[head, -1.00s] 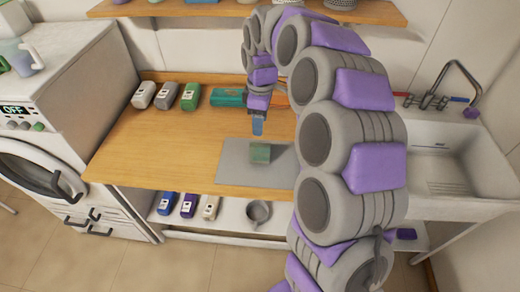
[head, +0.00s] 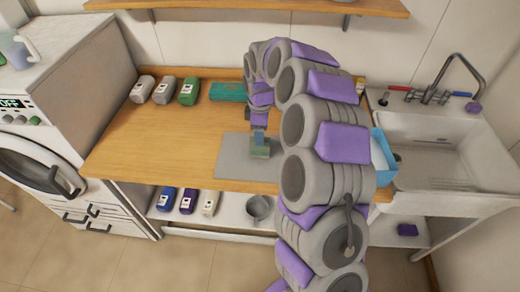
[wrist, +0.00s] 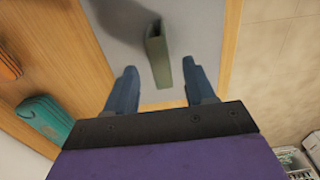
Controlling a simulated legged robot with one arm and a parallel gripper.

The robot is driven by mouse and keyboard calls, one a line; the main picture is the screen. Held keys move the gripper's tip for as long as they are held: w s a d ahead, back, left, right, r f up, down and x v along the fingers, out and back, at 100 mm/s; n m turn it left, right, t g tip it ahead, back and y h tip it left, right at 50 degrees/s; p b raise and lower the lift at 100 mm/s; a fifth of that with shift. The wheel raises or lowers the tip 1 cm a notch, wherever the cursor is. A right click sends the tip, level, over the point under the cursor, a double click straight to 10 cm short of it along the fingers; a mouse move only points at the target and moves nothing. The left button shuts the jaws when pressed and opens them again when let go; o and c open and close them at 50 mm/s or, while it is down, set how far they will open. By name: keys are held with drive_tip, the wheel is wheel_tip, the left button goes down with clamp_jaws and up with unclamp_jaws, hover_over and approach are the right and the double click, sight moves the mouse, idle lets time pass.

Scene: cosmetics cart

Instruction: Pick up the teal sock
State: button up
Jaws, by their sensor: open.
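A folded grey-green to teal piece (head: 260,153), which looks like the sock, stands on the grey mat (head: 232,165) on the wooden counter. In the wrist view the sock (wrist: 157,50) is a narrow upright slab on the mat. My gripper (head: 259,140) is just above it, fingers pointing down. In the wrist view my gripper (wrist: 160,84) is open, one blue finger on each side of the slab's near end, with gaps on both sides. I cannot tell how far above the mat the fingertips are.
A brighter teal item (head: 228,92) lies at the counter's back. White, grey and green bottles (head: 188,92) lie to its left. A blue-rimmed basin (head: 382,148) is partly behind my arm, beside the sink (head: 440,150). A lower shelf holds bottles and a pot (head: 259,208).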

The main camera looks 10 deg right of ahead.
sight(260, 148)
wheel_tip(260, 148, down, 7)
drive_tip(key=shift+a+r+b, duration=0.1)
drive_tip(key=shift+r+b, duration=0.1)
drive_tip(key=shift+b, duration=0.85)
drive_tip(key=shift+r, duration=0.1)
clamp_jaws()
